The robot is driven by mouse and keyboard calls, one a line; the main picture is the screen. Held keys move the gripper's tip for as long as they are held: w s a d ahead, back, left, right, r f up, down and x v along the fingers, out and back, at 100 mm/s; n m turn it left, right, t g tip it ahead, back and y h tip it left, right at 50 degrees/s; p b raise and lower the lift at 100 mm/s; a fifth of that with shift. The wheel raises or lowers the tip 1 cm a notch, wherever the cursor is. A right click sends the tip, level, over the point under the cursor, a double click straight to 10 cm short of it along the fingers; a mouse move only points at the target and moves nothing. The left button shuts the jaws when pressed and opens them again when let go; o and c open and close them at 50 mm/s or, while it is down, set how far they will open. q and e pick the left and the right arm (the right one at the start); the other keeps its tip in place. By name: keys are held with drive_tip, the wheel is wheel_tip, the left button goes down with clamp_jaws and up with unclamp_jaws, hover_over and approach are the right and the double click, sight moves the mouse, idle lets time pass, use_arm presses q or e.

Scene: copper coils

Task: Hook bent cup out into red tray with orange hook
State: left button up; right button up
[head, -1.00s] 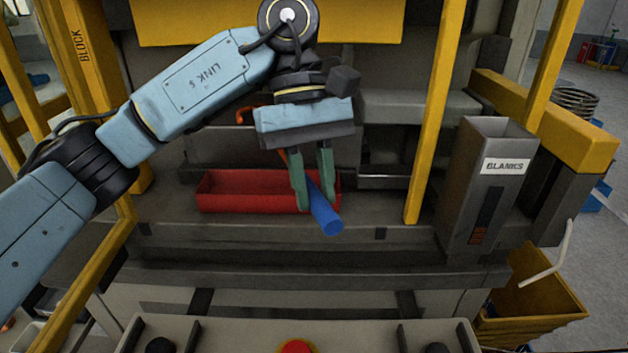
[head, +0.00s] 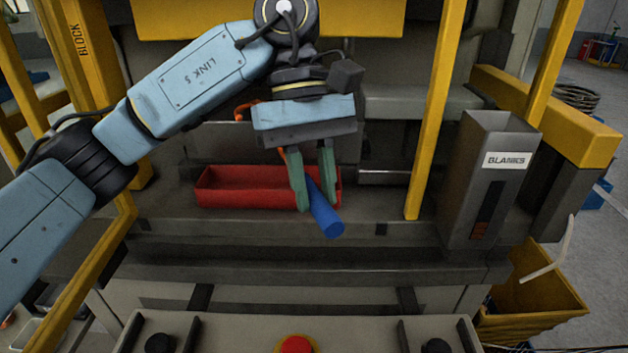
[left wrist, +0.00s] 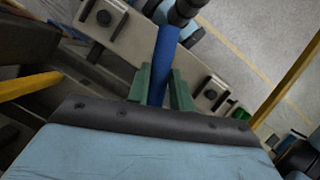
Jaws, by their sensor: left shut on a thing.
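My left gripper (head: 316,202) is shut on the blue handle (head: 328,222) of the orange hook, over the right end of the red tray. The handle slants down toward me. It also shows between the green fingers in the left wrist view (left wrist: 165,55). A bit of the hook's orange shaft (head: 283,154) shows left of the fingers, and a bent orange part (head: 241,112) shows farther back, left of the gripper body. The red tray (head: 235,200) lies on the machine's ledge. I cannot make out the bent cup in either view. My right gripper is not in view.
Yellow posts (head: 428,120) frame the machine opening on both sides. A grey bin marked BLANKS (head: 490,190) stands to the right. A panel with a red button (head: 296,345) is in front. The ledge (head: 375,205) is clear between tray and right post.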

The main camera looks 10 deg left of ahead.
sight(313, 205)
use_arm(q)
drive_tip(key=shift+s+d+b, duration=0.2)
drive_tip(key=shift+s+b, duration=0.15)
drive_tip(key=shift+s, duration=0.6)
drive_tip(key=shift+s+d+b, duration=0.2)
drive_tip(key=shift+s+b, duration=0.15)
drive_tip(key=shift+s, duration=0.6)
drive_tip(key=shift+w+a+r+p, duration=0.1)
drive_tip(key=shift+w+r+p, duration=0.3)
drive_tip(key=shift+r, duration=0.25)
drive_tip(key=shift+r, duration=0.3)
idle(0.6)
drive_tip(key=shift+r+p, duration=1.65)
drive_tip(key=shift+r, duration=0.8)
